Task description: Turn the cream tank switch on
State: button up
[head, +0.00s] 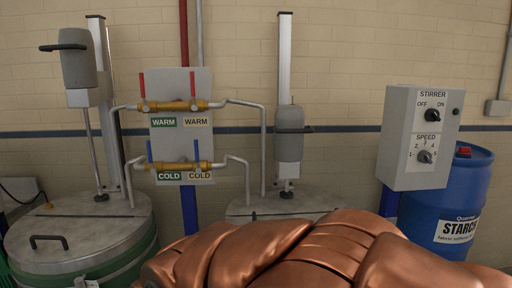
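A grey control box (404,150) labelled STIRRER is at the right. Its upper black knob (428,111) sits below the OFF and ON marks; its exact pointing is too small to tell. A speed knob (425,156) with a numbered scale is below it. No label in view names a cream tank. A tank with a grey lid (244,208) stands in the middle, its body mostly hidden by copper-coloured parts in the foreground. A green tank (136,258) with a grey lid stands at the left. My gripper is not in view.
A valve panel (181,129) with WARM and COLD labels and pipes is between the tanks. Stirrer motors (79,66) (289,146) hang on posts above both tanks. A blue starch drum (467,200) stands behind the control box. Copper-coloured parts fill the lower foreground.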

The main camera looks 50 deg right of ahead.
aim_at(431, 114)
jog(key=z, duration=1.85)
